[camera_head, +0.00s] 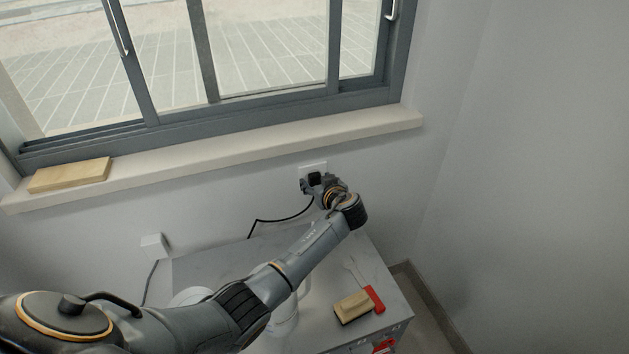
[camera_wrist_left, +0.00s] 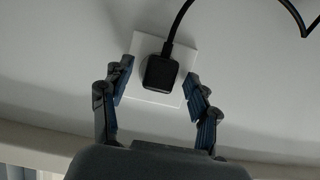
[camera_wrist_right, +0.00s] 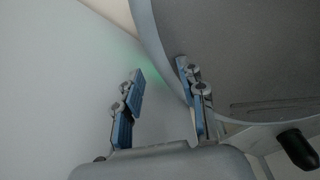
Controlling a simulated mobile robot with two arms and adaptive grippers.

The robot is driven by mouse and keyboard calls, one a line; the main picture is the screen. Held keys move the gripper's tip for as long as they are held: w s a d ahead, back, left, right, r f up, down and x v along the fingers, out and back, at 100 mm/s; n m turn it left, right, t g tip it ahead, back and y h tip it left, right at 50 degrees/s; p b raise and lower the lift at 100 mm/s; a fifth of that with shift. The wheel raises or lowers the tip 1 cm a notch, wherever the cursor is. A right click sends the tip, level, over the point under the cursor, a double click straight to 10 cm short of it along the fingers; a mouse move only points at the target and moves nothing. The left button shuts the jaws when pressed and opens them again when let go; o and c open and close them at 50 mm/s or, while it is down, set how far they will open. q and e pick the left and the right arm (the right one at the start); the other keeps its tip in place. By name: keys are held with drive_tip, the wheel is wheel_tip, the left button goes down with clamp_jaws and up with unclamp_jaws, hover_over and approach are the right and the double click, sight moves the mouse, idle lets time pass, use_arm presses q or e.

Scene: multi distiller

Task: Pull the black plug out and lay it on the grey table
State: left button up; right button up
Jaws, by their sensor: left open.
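The black plug (camera_wrist_left: 161,73) sits in a white wall socket (camera_wrist_left: 143,46) and its black cord runs off along the wall. In the head view the plug (camera_head: 315,178) shows just below the window sill, with the cord (camera_head: 281,221) hanging down to the table. My left gripper (camera_wrist_left: 158,88) is open, with one finger on each side of the plug and visible gaps between. It also shows in the head view (camera_head: 312,186), at the socket. The grey table (camera_head: 223,262) stands under the socket. My right gripper (camera_wrist_right: 158,85) is open and empty, seen only in its own wrist view.
On the table, a wooden-backed brush (camera_head: 352,306) and a red-handled tool (camera_head: 374,299) lie at the right. A white rounded vessel (camera_head: 284,318) is partly hidden by my left arm. A wooden block (camera_head: 69,175) lies on the sill. A white adapter (camera_head: 154,246) is on the wall.

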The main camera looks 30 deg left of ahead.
use_arm(q)
clamp_jaws()
drive_tip(key=shift+s+d+p, duration=0.3)
drive_tip(key=shift+s+d, duration=0.45)
drive_tip(key=shift+d, duration=0.05)
drive_tip(key=shift+s+d+p, duration=0.3)
drive_tip(key=shift+s+d, duration=0.95)
drive_tip(key=shift+d, duration=0.2)
wheel_tip(320, 180, up, 7)
drive_tip(key=s+d+p, duration=0.2)
drive_tip(key=d+p, duration=0.1)
drive_tip(key=p, duration=0.2)
drive_tip(key=shift+s+p, duration=0.35)
drive_tip(key=shift+p, duration=0.05)
